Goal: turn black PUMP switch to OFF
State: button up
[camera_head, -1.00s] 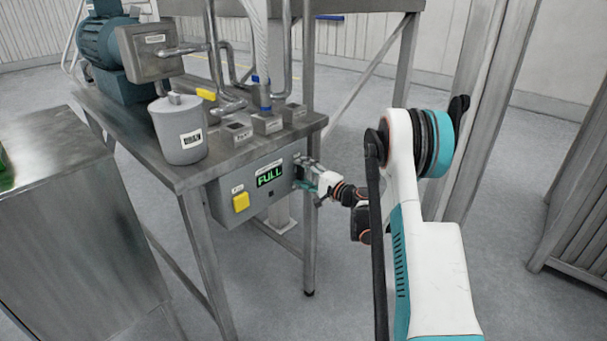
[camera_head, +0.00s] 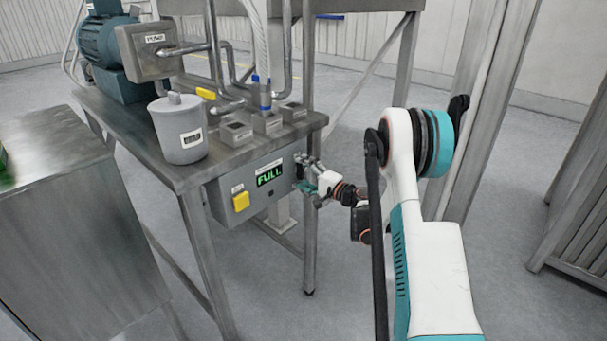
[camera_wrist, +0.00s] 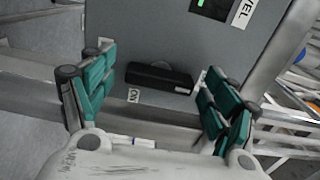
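The black PUMP switch (camera_wrist: 160,78) is a long dark bar on the grey control panel (camera_wrist: 140,50) in the wrist view. My gripper (camera_wrist: 160,68) is open, one teal finger on each side of the switch, with gaps between fingers and bar. In the head view my gripper (camera_head: 308,178) is at the right end of the control panel's front (camera_head: 222,208) and hides the switch.
A yellow button (camera_head: 241,202) and a green FULL display (camera_head: 270,176) are on the panel, left of my gripper. The steel table (camera_head: 185,178) carries a grey lidded pot (camera_head: 180,135) and pipes. A table leg (camera_head: 309,250) stands close below my gripper.

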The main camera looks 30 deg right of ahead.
jog(key=v, duration=1.2)
dwell(0.3)
